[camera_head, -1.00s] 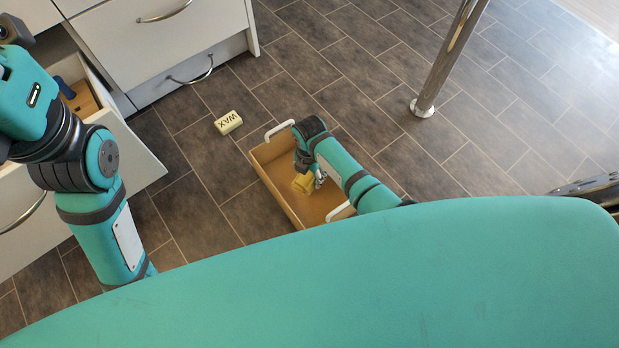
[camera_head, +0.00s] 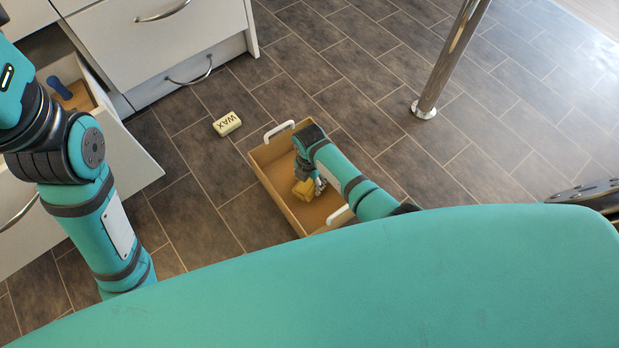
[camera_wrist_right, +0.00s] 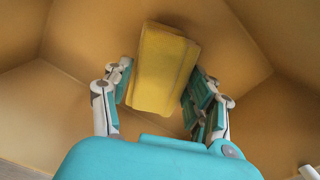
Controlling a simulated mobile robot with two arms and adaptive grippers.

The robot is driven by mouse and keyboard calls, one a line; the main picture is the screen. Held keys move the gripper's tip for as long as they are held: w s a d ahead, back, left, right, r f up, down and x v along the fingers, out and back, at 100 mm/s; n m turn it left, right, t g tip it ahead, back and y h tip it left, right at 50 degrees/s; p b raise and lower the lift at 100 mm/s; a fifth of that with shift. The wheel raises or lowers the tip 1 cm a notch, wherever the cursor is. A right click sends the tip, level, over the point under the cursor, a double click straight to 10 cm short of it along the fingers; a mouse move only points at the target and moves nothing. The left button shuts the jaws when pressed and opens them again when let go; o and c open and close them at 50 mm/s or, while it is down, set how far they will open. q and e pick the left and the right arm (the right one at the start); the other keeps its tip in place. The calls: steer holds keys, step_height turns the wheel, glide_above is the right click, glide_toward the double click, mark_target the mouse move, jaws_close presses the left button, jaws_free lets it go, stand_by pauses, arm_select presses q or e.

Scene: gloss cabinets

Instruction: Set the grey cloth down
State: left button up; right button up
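No grey cloth shows in either view. My right gripper (camera_head: 313,181) reaches down into a brown crate (camera_head: 263,156) with white handles on the floor. Its fingers, seen from the wrist (camera_wrist_right: 160,78), lie close along both sides of a yellow block (camera_wrist_right: 164,62) and appear shut on it. The block also shows in the head view (camera_head: 304,190), inside the crate walls; whether it touches the crate bottom I cannot tell. My left arm comes in at the left, and its gripper is out of the picture.
A cream block marked WAX (camera_head: 227,124) lies on the floor beside the crate. An open drawer (camera_head: 130,150) at the left holds a blue-handled item (camera_head: 59,88). White cabinets (camera_head: 160,50) stand behind. A chrome leg (camera_head: 450,55) stands at the upper right, with bare floor around it.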

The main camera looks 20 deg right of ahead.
steer(key=o, duration=0.4)
